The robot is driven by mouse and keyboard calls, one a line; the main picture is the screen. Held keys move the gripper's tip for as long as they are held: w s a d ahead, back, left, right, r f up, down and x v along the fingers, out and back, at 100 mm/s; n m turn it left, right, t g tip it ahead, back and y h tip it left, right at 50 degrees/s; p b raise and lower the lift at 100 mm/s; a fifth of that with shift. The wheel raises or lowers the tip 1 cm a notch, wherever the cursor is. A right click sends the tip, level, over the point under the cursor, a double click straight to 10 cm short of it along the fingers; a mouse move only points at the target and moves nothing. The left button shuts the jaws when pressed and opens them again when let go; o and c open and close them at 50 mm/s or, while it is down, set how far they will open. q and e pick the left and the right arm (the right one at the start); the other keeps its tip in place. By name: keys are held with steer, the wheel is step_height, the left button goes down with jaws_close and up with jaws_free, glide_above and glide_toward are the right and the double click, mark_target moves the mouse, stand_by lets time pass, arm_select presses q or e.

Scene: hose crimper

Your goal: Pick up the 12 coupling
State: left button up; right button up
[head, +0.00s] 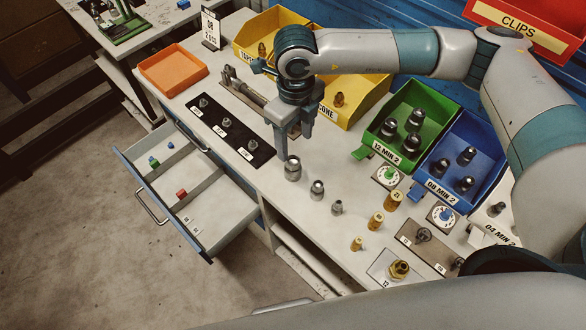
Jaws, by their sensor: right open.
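My right gripper (294,138) points down above the worktop, open, with its two fingers apart and nothing seen between them. Just below it in the picture stands the largest loose silver coupling (293,169), upright on the bare worktop. A middle-sized silver coupling (317,190) and a small one (337,208) stand in a row toward the lower right. I cannot read a size on any of the three. Larger dark silver couplings (414,120) lie in the green bin (363,142), labelled "12 MIN 2". My left gripper is not in view.
A black mat (262,152) with small fittings lies left of the gripper. Brass pieces (376,221) stand to the right. A blue bin (480,205) and yellow bins (375,98) line the back. An open drawer (222,213) juts out at front left. An orange tray (165,84) sits at far left.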

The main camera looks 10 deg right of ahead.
mark_target(293, 160)
step_height(293, 160, down, 6)
steer(key=shift+r+b, duration=0.1)
steer(key=shift+b, duration=0.55)
steer(key=shift+f, duration=0.2)
steer(key=shift+s+a+f+b, duration=0.15)
steer(key=shift+f+b, duration=0.1)
steer(key=shift+f, duration=1)
steer(key=shift+w+a+f+b, duration=0.1)
steer(key=shift+f+b, duration=0.1)
steer(key=shift+f, duration=1.05)
steer(key=shift+s, duration=0.1)
steer(key=c, duration=1.3)
